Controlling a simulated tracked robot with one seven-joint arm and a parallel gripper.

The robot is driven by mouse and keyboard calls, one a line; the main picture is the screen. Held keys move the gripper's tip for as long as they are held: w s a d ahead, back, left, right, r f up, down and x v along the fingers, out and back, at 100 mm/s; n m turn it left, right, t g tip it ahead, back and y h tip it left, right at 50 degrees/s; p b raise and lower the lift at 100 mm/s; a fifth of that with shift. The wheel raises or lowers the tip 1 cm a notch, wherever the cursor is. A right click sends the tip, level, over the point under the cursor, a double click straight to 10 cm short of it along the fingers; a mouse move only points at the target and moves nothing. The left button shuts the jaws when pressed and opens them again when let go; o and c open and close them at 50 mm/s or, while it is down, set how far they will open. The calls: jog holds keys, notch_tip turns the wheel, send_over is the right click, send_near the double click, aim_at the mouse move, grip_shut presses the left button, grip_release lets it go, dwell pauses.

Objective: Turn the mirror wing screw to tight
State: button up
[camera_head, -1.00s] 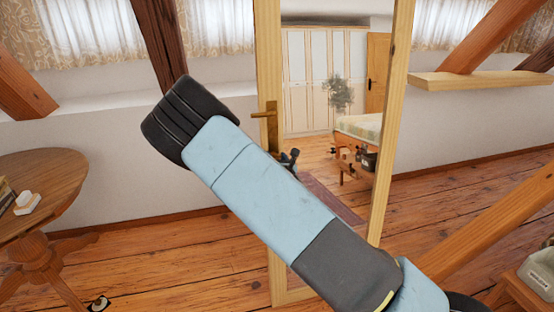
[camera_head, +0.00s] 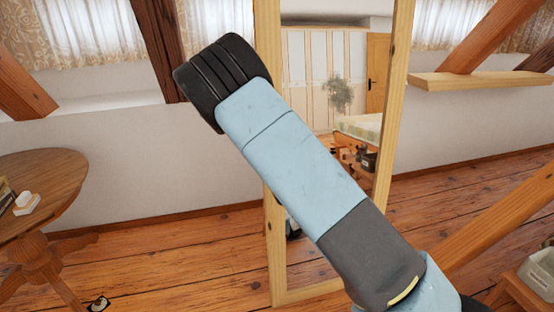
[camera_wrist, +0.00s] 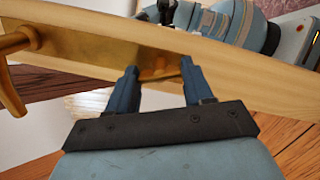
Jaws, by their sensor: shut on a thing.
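The mirror (camera_head: 300,70) stands upright in a pale wooden frame (camera_head: 397,110). In the wrist view the frame (camera_wrist: 240,75) runs across the picture. A brass plate (camera_wrist: 105,48) lies on it, and a brass lever (camera_wrist: 10,85) sticks out at the far left, apart from my fingers. My gripper (camera_wrist: 158,76) is at the plate's right end, shut on a thin brass piece between its fingertips. I cannot tell whether this piece belongs to the wing screw. In the head view my arm hides the gripper and the brass fitting.
A round wooden table (camera_head: 50,180) stands at the left. A sloping timber brace (camera_head: 500,230) and a box (camera_head: 538,275) are at the right. A wooden ledge (camera_head: 475,80) is on the back wall. Floor shows between table and mirror. A wardrobe and bed show in the glass.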

jog(key=shift+d+f+m+g+y, duration=0.15)
jog(key=shift+m+g, duration=0.25)
jog(key=shift+m, duration=2.85)
jog(key=shift+r+m+g+y, duration=0.15)
jog(key=shift+m+g, duration=0.25)
jog(key=shift+m, duration=2.9)
jog(key=shift+d+f+m+g+y, duration=0.15)
jog(key=shift+m+g, duration=0.25)
jog(key=shift+m, duration=2.85)
jog(key=shift+a, duration=0.1)
jog(key=o, duration=1)
jog(key=shift+o, duration=0.2)
jog(key=shift+s, duration=0.1)
jog(key=v, duration=1.3)
jog(key=shift+s, duration=0.25)
